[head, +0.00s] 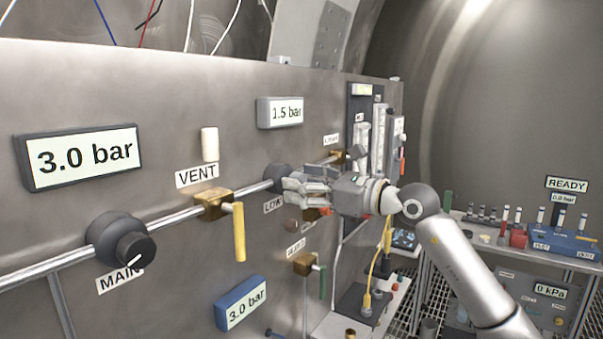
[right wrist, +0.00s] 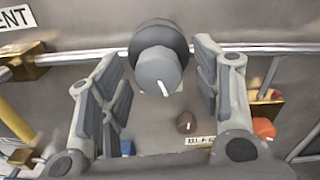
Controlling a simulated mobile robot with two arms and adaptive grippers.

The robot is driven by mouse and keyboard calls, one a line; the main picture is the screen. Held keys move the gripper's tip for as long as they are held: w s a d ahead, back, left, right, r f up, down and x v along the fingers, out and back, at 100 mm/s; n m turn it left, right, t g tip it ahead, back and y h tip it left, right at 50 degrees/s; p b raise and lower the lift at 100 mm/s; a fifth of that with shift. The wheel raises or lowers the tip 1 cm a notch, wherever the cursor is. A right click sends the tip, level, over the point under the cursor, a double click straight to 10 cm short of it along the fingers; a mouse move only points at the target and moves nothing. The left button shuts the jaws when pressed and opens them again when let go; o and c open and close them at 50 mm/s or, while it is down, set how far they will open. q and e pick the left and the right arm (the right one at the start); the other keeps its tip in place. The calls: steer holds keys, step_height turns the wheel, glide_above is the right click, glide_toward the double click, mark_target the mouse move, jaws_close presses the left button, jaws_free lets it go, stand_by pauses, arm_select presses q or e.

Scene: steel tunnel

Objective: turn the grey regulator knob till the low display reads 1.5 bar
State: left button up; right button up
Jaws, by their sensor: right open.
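The grey regulator knob (right wrist: 159,70) with a white pointer mark sits on a dark round body on the pipe, above the LOW label (head: 272,207). In the head view its dark body (head: 277,177) shows just left of my right gripper (head: 300,187). My right gripper is open, and in the right wrist view its fingers (right wrist: 160,95) stand apart on either side of the knob, with gaps visible on both sides. The low display (head: 280,112) on the panel above reads 1.5 bar. My left gripper is not in view.
The black MAIN knob (head: 122,243) and a 3.0 bar display (head: 80,156) are at the left. A brass valve with a yellow handle (head: 239,232) stands out left of the gripper. A blue 3.0 bar display (head: 241,303) is below. A bench with racks (head: 520,235) stands at right.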

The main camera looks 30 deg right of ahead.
steer(key=shift+w+a, duration=0.25)
steer(key=shift+w, duration=0.1)
steer(key=shift+c, duration=0.2)
steer(key=c, duration=1)
steer(key=shift+f+n+b, duration=0.1)
steer(key=shift+n+b, duration=0.2)
steer(key=shift+b, duration=0.25)
steer(key=o, duration=1)
steer(key=shift+o, duration=0.2)
steer(key=shift+s+d, duration=0.1)
steer(key=shift+s, duration=0.05)
